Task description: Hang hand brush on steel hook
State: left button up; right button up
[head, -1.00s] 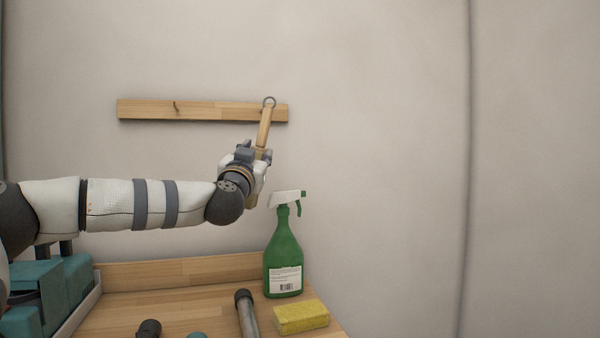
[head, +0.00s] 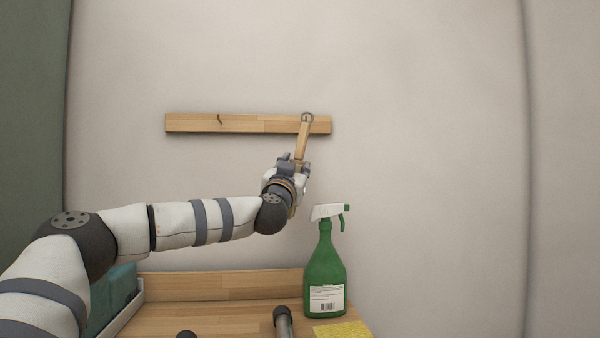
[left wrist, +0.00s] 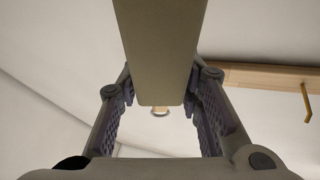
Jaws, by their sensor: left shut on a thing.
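The hand brush (head: 302,143) has a pale wooden handle with a metal ring at its top end. My left gripper (head: 294,165) is shut on it and holds it nearly upright, ring up. In the head view the ring overlaps the right part of the wooden rail (head: 265,124); whether it touches anything there I cannot tell. A small dark hook (head: 220,119) shows on the rail's left part, clear of the brush. In the left wrist view the brush's block (left wrist: 160,50) fills the space between the fingers, and a brass-coloured hook (left wrist: 306,102) stands at the right. My right gripper is out of view.
A green spray bottle (head: 325,268) with a white head stands on the wooden table (head: 220,315), below and right of my gripper. A yellow sponge (head: 342,330) and a dark-ended tube (head: 284,322) lie near the front. A teal thing (head: 112,290) is at the left. The wall right of the rail is bare.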

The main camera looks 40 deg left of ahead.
pick_arm(q)
jog(key=w+a, duration=0.1)
jog(key=a+b, duration=0.1)
jog(key=w+a, duration=0.1)
jog(key=shift+w+a+f, duration=0.2)
jog(key=shift+w+f, duration=0.1)
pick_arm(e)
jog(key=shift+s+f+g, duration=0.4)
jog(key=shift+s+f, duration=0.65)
